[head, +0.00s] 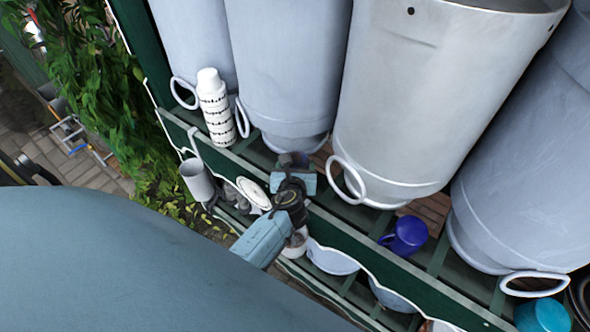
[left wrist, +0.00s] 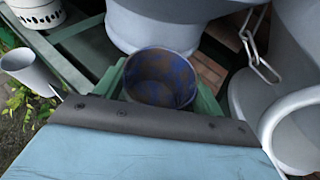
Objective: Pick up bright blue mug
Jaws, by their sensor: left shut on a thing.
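My left gripper (head: 293,182) is at the shelf's front edge, shut on a mottled blue-and-brown cup (head: 294,160). In the left wrist view the cup (left wrist: 160,75) shows its open round mouth, with the green fingers (left wrist: 163,92) on either side. I cannot tell whether its base touches the shelf. A deep blue mug (head: 406,237) stands on the same shelf to the right, apart from the gripper, its handle to the left. A turquoise mug (head: 543,316) stands farther right, cut by the frame's lower edge. My right gripper is not in view.
Large grey churns (head: 430,90) stand close behind on the green slatted shelf (head: 350,215). A white lettered container (head: 215,108) is at left. A grey cup (head: 196,180) hangs at the front. White bowls (head: 332,258) sit lower. A chain (left wrist: 258,58) hangs near the cup.

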